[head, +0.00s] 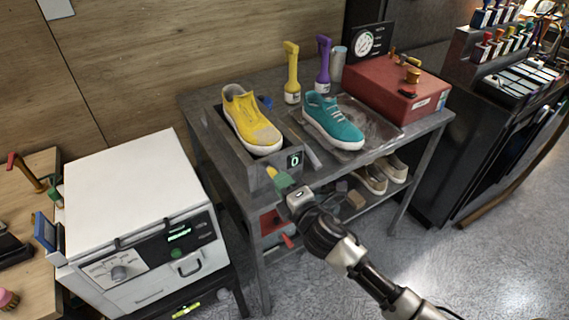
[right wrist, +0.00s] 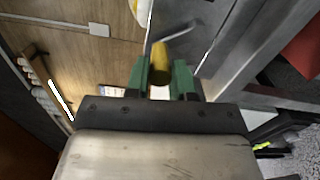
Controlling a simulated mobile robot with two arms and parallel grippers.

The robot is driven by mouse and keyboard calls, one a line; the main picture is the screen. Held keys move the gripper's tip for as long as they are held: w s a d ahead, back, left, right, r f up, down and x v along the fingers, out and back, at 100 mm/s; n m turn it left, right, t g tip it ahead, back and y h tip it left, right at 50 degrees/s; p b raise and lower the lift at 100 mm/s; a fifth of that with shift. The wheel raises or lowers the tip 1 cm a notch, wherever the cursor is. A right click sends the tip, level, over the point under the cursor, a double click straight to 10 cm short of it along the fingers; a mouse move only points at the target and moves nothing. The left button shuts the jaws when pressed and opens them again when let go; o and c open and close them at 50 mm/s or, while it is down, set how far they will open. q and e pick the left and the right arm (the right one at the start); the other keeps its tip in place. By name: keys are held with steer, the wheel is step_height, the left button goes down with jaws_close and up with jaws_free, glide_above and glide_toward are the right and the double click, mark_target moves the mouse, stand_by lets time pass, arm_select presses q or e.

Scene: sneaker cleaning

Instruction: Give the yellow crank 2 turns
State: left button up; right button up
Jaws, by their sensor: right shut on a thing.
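The yellow crank (head: 271,171) is on the front of the grey box that carries the yellow sneaker (head: 250,122). A small display (head: 294,160) on that box reads 0. My right gripper (head: 281,180) is at the crank, its green fingers shut on the yellow handle. In the right wrist view the yellow handle (right wrist: 159,63) sits between the green fingers (right wrist: 162,78), with the bent grey crank rod (right wrist: 182,32) beyond it. The fingers hide part of the handle. My left gripper is not in view.
A teal sneaker (head: 332,122) sits in a metal tray on the grey table (head: 402,132). Yellow (head: 291,82) and purple (head: 323,75) handled tools stand behind. A red box (head: 392,92) is at the right. A white machine (head: 135,200) stands at the left.

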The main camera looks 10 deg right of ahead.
steer(key=shift+d+r, duration=0.1)
steer(key=shift+d, duration=0.05)
steer(key=shift+w+d+r+p, duration=0.3)
steer(key=shift+d+p, duration=0.15)
steer(key=shift+d, duration=0.15)
steer(key=shift+w+d+r, duration=0.15)
steer(key=shift+w+d, duration=0.1)
steer(key=shift+d, duration=0.55)
steer(key=shift+d, duration=0.1)
